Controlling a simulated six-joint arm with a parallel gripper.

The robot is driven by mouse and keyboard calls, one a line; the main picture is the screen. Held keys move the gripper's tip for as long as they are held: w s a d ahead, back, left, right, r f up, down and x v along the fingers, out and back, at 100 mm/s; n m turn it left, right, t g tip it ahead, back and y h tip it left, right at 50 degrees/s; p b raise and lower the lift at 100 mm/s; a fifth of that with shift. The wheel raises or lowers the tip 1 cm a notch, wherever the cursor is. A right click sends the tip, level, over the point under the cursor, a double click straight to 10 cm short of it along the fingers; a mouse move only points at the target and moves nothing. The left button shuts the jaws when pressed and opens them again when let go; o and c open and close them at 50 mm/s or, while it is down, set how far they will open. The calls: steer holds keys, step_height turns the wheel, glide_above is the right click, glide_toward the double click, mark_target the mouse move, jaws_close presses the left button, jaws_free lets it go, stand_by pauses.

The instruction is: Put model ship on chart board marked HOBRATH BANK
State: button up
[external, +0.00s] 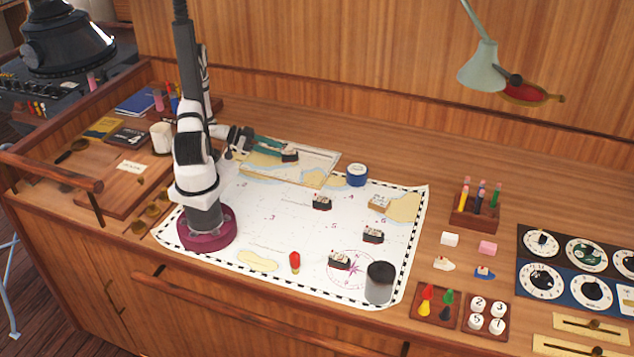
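My gripper (284,151) has teal fingers and reaches right from the arm, low over a chart board (318,170) at the back of the chart. A small black and white model ship (290,156) is at the fingertips, over the board. I cannot tell whether the fingers are closed on it or whether it touches the board. Similar model ships stand on the white chart: one near the middle (321,202), one at right (373,235) and one near the front (339,261). Any name on the board is too small to read.
A blue round tin (357,175) stands just right of the board. A grey cylinder (379,282) and a red piece (295,262) stand on the chart's front part. A pencil block (475,211) is at right. A lamp (482,68) hangs above. The chart's middle is mostly clear.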

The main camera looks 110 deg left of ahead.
steer(key=shift+r, duration=0.15)
steer(key=v, duration=1.2)
